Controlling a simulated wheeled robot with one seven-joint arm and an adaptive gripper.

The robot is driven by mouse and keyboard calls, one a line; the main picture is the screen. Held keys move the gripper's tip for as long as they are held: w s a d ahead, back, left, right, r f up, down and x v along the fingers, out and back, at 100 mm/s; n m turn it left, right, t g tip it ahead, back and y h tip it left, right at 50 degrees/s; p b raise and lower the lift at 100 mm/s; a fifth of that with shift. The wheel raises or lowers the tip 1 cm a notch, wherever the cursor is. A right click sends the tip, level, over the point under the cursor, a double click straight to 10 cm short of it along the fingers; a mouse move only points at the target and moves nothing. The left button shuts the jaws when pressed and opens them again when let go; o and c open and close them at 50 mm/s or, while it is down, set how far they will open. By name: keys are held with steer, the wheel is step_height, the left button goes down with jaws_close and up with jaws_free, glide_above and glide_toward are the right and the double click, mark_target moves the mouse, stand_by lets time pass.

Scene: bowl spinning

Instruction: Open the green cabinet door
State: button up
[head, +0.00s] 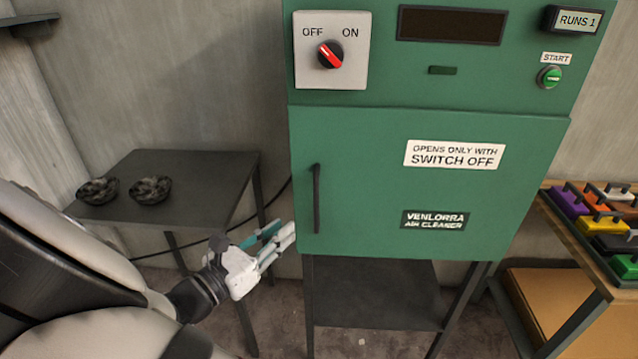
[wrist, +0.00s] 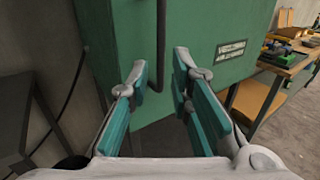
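The green cabinet door (head: 380,200) is shut, flush with the cabinet front. Its dark vertical handle (head: 317,198) is near the door's left edge; it also shows in the wrist view (wrist: 161,45). My gripper (head: 284,236) is open and empty, low and left of the handle in the head view. In the wrist view its teal-padded fingers (wrist: 160,85) point at the door's lower part, and the handle appears between them; I cannot tell the distance. The knob (head: 330,55) above the door has a red mark slanting from upper left, on the OFF side, to lower right.
A dark side table (head: 222,165) with two dark bowls (head: 98,190) (head: 150,190) stands left of the cabinet. A wooden table (head: 590,255) at the right holds several coloured blocks with handles. A green START button (head: 549,77) sits upper right. Space before the door looks clear.

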glide_above(316, 228)
steer(key=shift+w+p, duration=0.35)
steer(key=shift+c, duration=0.4)
jaws_close()
